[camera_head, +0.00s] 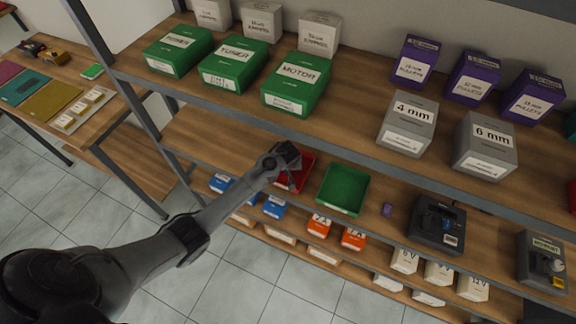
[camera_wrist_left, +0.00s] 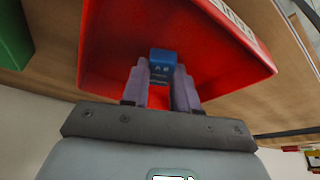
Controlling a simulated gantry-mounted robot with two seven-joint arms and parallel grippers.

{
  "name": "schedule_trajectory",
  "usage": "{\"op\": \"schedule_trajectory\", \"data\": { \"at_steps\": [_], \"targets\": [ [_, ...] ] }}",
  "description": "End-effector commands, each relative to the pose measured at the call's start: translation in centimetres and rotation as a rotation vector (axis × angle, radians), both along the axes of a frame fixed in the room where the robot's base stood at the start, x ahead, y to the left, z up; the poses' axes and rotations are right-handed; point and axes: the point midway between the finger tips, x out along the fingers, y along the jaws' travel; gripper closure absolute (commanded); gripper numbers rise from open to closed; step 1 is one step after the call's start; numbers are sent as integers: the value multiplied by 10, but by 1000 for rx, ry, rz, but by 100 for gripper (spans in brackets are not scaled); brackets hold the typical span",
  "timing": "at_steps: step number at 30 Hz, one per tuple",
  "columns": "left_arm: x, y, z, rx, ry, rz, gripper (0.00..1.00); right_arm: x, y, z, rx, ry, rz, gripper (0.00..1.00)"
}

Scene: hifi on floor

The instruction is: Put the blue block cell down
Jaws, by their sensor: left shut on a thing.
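My left gripper (camera_head: 289,160) reaches over the red tray (camera_head: 306,174) on the middle shelf. In the left wrist view, my left gripper (camera_wrist_left: 160,82) is shut on a small blue block cell (camera_wrist_left: 163,60) with dark markings. The block is held at the fingertips, within the outline of the red tray (camera_wrist_left: 235,62). I cannot tell whether it touches the tray floor. In the head view the block is hidden by my gripper. My right gripper is not in view.
An empty green tray (camera_head: 343,189) stands right beside the red one, then a small purple block (camera_head: 387,210) and a black device (camera_head: 437,223). The upper shelf's front edge (camera_head: 330,141) runs close above my gripper. Blue boxes (camera_head: 273,207) and orange boxes (camera_head: 319,227) sit below.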

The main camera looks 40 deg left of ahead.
Motion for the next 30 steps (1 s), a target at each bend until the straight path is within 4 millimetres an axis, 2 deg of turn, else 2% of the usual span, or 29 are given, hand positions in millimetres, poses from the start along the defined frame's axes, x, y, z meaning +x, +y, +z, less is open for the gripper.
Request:
{"op": "schedule_trajectory", "data": {
  "at_steps": [4,5,9,21,30],
  "targets": [
    [0,0,-4,0,0,0,100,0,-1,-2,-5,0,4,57],
    [0,0,-3,0,0,0,68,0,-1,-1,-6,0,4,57],
    [0,0,-3,0,0,0,47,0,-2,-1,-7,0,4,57],
    [0,-1,2,0,-1,0,46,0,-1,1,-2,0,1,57],
    [-12,-10,37,0,-3,-1,46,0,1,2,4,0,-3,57]
  ]
}}
